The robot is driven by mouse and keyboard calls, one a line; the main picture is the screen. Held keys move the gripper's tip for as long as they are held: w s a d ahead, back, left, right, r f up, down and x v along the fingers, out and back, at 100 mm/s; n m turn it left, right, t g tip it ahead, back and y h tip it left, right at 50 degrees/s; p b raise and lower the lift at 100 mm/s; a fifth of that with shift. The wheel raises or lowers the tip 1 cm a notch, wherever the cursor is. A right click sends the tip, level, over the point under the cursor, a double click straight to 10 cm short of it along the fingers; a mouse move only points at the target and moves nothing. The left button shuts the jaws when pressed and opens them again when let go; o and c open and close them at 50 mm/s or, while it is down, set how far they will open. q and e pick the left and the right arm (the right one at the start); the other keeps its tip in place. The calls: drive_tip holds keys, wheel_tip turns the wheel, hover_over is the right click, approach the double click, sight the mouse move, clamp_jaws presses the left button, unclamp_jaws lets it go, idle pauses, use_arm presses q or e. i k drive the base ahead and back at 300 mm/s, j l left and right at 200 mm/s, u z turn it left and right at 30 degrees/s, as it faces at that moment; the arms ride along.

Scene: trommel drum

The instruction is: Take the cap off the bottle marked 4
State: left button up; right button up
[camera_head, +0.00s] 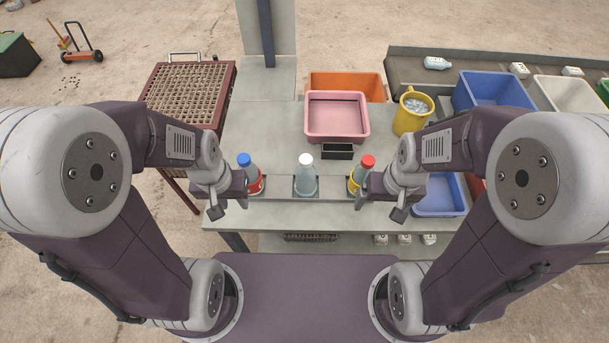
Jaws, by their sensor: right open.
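Three capped bottles stand in a row along the table's near edge: one with a blue cap (244,159), a clear pale one with a white cap (306,159), and one with a red cap (368,161). No number on them is readable from here, so I cannot tell which is marked 4. My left gripper (230,207) is beside the blue-capped bottle, at its left, and partly covers it; its jaw state is unclear. My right gripper (379,208) is open and empty beside the red-capped bottle, at its right, partly covering it.
Behind the bottles are a small black tray (337,152), a pink bin (336,137), an orange bin (346,80) and a yellow mug (412,110). A rusty grate (185,95) stands left. Blue bins (494,90) and a conveyor (405,61) are at right. The table's left part is clear.

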sight(306, 185)
drive_tip(key=k+l, duration=0.35)
drive_tip(key=l, duration=0.15)
drive_tip(key=k+l, duration=0.3)
drive_tip(key=l, duration=0.15)
drive_tip(key=u, duration=0.05)
